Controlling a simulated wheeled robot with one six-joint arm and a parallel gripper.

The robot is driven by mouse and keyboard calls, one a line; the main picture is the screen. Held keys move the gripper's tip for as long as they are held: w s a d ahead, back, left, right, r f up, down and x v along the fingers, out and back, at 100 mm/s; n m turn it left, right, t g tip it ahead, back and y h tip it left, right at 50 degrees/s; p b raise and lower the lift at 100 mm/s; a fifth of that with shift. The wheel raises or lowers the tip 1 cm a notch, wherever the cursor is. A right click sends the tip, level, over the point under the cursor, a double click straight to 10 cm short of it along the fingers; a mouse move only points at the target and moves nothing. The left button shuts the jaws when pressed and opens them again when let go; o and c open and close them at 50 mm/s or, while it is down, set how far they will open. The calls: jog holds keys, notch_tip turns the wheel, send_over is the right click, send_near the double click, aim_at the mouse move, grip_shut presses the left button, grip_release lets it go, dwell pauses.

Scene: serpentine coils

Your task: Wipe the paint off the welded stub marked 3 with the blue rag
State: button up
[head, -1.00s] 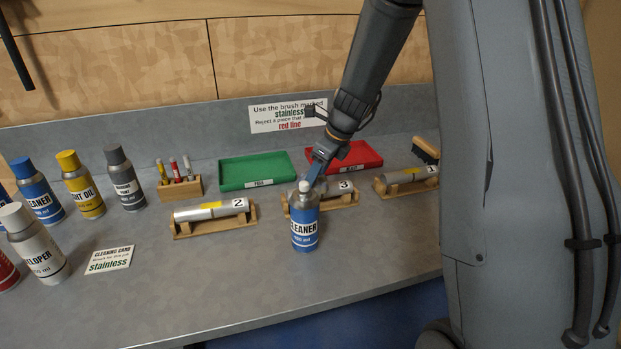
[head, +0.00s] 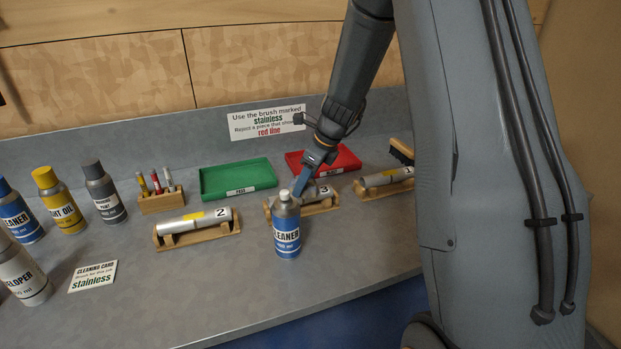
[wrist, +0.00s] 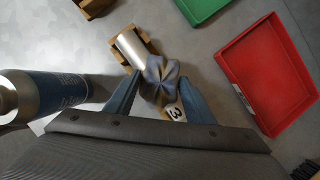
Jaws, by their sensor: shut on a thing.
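The stub marked 3 (head: 318,198) is a grey metal cylinder lying in a wooden cradle on the bench. In the wrist view its bare silver end (wrist: 131,47) shows on one side of the rag and its label 3 (wrist: 175,114) on the other. My gripper (wrist: 148,92) is shut on the blue rag (wrist: 161,74), a crumpled blue-grey cloth with brownish patches. The rag lies over the middle of the stub and appears to touch it. It hides that part, so I cannot see the paint beneath. In the head view my gripper (head: 302,186) is partly behind a blue cleaner bottle.
The cleaner bottle (head: 287,232) stands close in front of stub 3, beside my gripper in the wrist view (wrist: 40,95). Stub 2 (head: 194,222) is left, another stub (head: 385,180) right. Green (head: 237,178) and red (head: 335,158) trays lie behind.

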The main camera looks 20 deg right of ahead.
aim_at(290, 184)
jog(key=a+p, duration=0.1)
jog(key=a, duration=0.3)
jog(key=shift+s+a, duration=0.1)
jog(key=shift+a, duration=0.1)
jog(key=r+p, duration=0.3)
jog(key=shift+s+a+r, duration=0.15)
jog(key=shift+a+r, duration=0.15)
jog(key=shift+a, duration=0.05)
notch_tip(290, 184, up, 2)
jog(key=p, duration=0.2)
jog(key=shift+r+p, duration=0.15)
jog(key=shift+p, duration=0.25)
jog(key=shift+r, duration=1.1)
